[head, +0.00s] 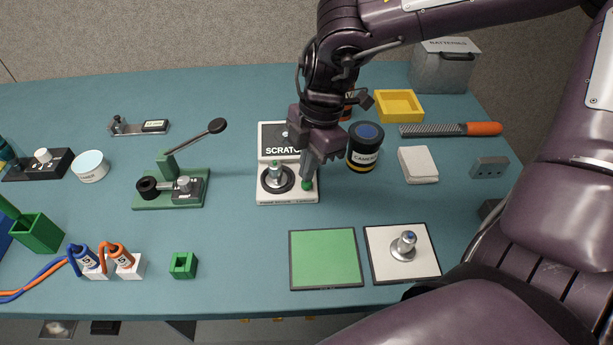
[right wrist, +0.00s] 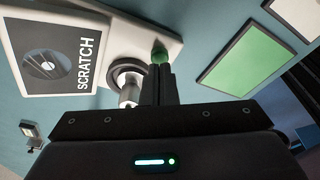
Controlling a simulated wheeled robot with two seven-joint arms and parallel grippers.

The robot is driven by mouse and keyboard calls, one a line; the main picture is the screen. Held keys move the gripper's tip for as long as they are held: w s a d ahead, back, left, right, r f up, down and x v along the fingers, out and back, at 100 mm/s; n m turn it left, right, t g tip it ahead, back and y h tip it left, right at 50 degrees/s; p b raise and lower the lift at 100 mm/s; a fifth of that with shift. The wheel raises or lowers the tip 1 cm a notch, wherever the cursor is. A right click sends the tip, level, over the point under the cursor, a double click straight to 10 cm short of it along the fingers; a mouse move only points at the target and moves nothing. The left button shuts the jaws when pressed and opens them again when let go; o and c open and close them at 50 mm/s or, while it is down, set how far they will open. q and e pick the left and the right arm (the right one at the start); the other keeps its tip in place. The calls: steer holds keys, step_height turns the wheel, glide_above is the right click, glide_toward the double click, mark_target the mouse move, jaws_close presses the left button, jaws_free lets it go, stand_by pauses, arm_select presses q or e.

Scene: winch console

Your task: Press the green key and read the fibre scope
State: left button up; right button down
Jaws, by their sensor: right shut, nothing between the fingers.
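The fibre scope (head: 290,197) is a white unit in the middle of the table, with a dark screen (head: 273,136) at its back. The screen reads "SCRATCH", partly covered by my gripper in the head view. In the right wrist view the whole word shows on the screen (right wrist: 58,57), beside a round grey picture. A metal knob on a black ring (head: 276,177) stands on the unit. The green key (head: 307,185) is at its right, also in the right wrist view (right wrist: 160,51). My right gripper (head: 309,174) is shut and empty, pointing down, its tips at the key, apparently touching it.
A dark canister (head: 365,147) stands close right of my gripper. A green lever press (head: 172,190) is to the left. A green pad (head: 325,259) and a white pad with a metal knob (head: 386,266) lie in front. Table between press and scope is clear.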

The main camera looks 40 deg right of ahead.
steer(key=shift+r+p, duration=1.2)
steer(key=shift+r, duration=1.05)
steer(key=shift+f, duration=0.1)
